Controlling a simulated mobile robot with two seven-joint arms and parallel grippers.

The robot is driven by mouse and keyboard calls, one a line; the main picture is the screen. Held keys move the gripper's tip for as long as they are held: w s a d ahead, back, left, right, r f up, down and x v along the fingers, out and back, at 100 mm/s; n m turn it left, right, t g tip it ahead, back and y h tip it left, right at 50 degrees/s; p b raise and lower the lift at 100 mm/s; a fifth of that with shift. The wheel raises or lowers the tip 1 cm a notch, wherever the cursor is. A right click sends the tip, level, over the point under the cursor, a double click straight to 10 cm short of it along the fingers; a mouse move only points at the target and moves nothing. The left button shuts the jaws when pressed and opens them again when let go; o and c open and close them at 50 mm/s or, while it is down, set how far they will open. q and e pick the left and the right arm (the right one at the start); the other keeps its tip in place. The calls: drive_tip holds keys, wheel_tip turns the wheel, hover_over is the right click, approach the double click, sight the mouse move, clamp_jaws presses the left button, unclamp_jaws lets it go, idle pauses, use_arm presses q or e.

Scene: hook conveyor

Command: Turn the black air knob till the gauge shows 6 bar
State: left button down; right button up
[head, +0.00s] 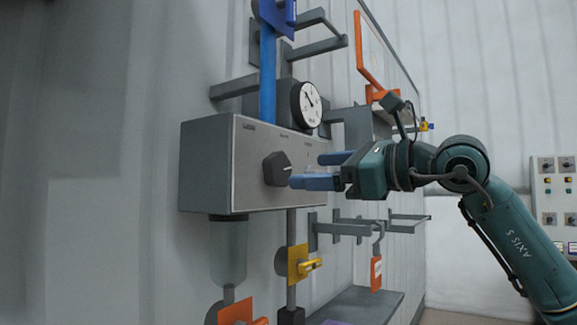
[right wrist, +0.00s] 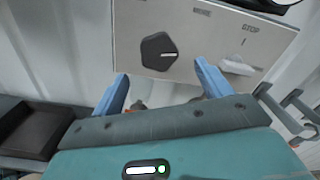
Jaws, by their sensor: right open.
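The black air knob (head: 277,169) sits on the front of a grey box on the wall. It is six-sided with a white pointer line, and it also shows in the right wrist view (right wrist: 160,52). The round gauge (head: 307,104) with a white face stands above the box; its numbers are too small to read. My right gripper (head: 308,171) is open, its blue fingers pointing at the box front. In the right wrist view its fingertips (right wrist: 159,82) stand to either side below the knob, apart from it, with nothing between them. My left gripper is not in view.
The grey box (head: 208,165) has a pale second knob (right wrist: 236,65) beside a "STOP" label. A blue pipe (head: 268,75) rises above it. Yellow (head: 297,262) and orange (head: 236,311) valve plates are below. Grey hooks (head: 390,222) stick out at right.

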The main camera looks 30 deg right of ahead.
sight(283, 171)
drive_tip(key=p+x, duration=0.1)
drive_tip(key=x, duration=0.5)
drive_tip(key=c, duration=1)
